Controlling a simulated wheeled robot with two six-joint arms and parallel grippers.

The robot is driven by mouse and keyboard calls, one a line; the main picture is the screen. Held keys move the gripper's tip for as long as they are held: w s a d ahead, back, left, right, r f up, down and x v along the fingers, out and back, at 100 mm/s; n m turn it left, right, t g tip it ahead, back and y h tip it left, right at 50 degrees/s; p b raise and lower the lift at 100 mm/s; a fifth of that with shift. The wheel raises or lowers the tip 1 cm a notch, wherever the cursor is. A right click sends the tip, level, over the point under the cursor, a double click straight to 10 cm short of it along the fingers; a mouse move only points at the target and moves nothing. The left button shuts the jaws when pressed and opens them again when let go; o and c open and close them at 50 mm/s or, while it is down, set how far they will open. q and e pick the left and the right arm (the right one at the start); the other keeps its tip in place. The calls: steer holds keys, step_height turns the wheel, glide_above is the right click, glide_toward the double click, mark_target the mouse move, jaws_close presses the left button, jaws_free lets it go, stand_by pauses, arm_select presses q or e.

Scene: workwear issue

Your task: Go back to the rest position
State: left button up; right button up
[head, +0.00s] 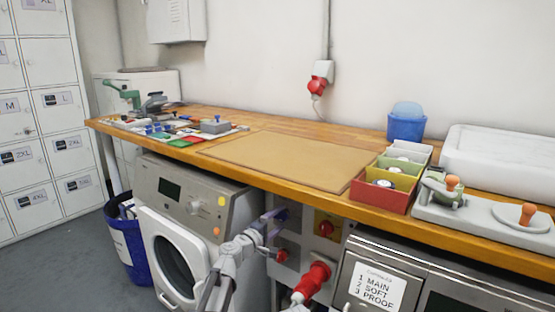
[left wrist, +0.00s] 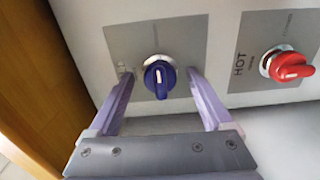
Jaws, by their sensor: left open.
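My left gripper (head: 274,222) is below the front edge of the workbench, at the panel between the washing machine and the steel unit. In the left wrist view the left gripper (left wrist: 160,74) is open, its two purple fingers on either side of a blue knob (left wrist: 160,78). A gap shows between each finger and the knob. A red knob marked HOT (left wrist: 288,66) is to the right of the fingers; it also shows in the head view (head: 326,228). My right gripper is not in view.
The wooden workbench (head: 245,123) overhangs the panel. The washing machine (head: 187,202) stands left of my arm and the steel unit (head: 410,260) right. A tan mat (head: 285,158) lies bare on the bench.

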arm_select(q)
steer(key=v, duration=0.7)
steer(key=x, duration=0.7)
steer(key=shift+w, duration=0.2)
steer(key=shift+s+n, duration=0.15)
steer(key=shift+n, duration=0.55)
steer(key=n, duration=0.2)
steer(key=shift+r+n, duration=0.1)
steer(key=shift+n, duration=0.3)
steer(key=n, duration=0.5)
steer(key=shift+n, duration=0.4)
steer(key=n, duration=0.3)
steer(key=shift+a+r+n, duration=0.1)
steer(key=shift+a+n, duration=0.05)
steer(key=shift+n, duration=0.25)
steer(key=n, duration=0.4)
steer(key=shift+s+a, duration=0.1)
steer(key=shift+a, duration=0.1)
